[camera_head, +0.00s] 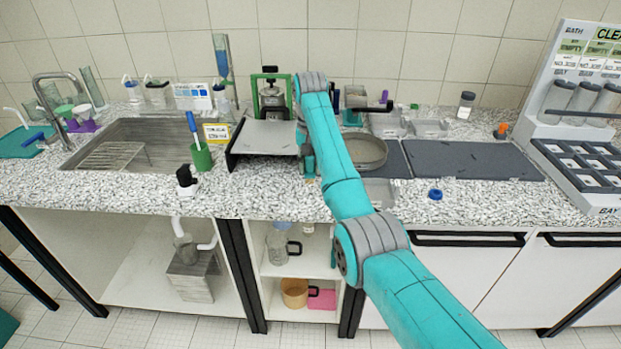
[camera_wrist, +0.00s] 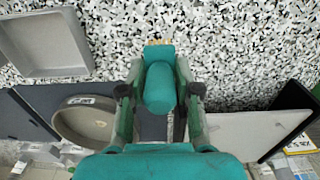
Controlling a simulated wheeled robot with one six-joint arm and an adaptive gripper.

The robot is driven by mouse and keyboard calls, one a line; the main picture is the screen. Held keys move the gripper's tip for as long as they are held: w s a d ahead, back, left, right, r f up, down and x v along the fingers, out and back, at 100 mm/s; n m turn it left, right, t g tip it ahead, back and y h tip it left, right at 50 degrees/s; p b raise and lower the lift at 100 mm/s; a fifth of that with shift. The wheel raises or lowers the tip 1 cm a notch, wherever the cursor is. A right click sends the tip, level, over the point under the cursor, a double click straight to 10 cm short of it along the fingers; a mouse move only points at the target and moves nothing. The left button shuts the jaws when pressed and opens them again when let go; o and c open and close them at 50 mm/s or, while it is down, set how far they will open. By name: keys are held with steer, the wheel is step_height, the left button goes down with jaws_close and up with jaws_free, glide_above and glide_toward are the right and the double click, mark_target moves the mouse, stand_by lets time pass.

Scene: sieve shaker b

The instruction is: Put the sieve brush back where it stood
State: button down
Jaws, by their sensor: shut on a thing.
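My gripper (camera_wrist: 160,92) is shut on the sieve brush (camera_wrist: 158,52), which has a teal handle and a short row of tan bristles. The handle lies between the two fingers, and the bristles point to the top of the wrist view. In the head view my gripper (camera_head: 308,163) is partly hidden by my arm, over the counter between the grey plate and the round sieve. Whether the bristles touch the counter cannot be told.
A round sieve (camera_head: 366,163) and a shallow grey tray (camera_head: 380,197) are right of my gripper. A grey plate with black sides (camera_head: 265,138) is left. A green cup (camera_head: 202,158) holds a blue-handled tool. Speckled counter is bare in front.

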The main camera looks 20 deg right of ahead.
mark_target(310, 178)
steer(key=shift+f, duration=2.45)
steer(key=shift+f, duration=0.15)
steer(key=c, duration=0.8)
jaws_free()
step_height(310, 178, up, 12)
steer(key=shift+r, duration=0.15)
